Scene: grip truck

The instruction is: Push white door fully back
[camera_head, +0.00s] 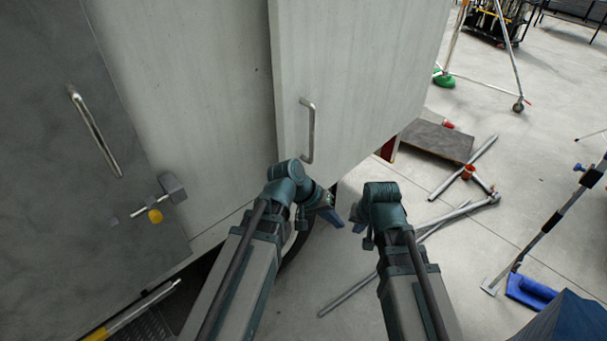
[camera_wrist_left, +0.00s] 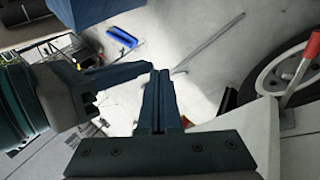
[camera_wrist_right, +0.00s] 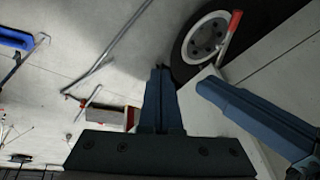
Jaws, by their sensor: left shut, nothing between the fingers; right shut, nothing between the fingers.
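The white door (camera_head: 360,75) has a vertical metal handle (camera_head: 311,130) near its left edge. Its left edge overlaps a second white panel (camera_head: 190,90). My left gripper (camera_head: 331,215) is shut and empty, low in front of the door, below the handle. Its closed fingers show in the left wrist view (camera_wrist_left: 160,100). My right gripper (camera_head: 357,222) is shut and empty just to the right of the left one, apart from the door. Its closed fingers show in the right wrist view (camera_wrist_right: 160,98). Neither gripper touches the handle.
A grey panel (camera_head: 70,150) with a handle and a latch stands at the left. A wheel (camera_wrist_right: 205,40) and a red-handled lever (camera_wrist_right: 230,38) sit low by the truck. Metal poles (camera_head: 465,165) and a blue object (camera_head: 530,290) lie on the floor at the right.

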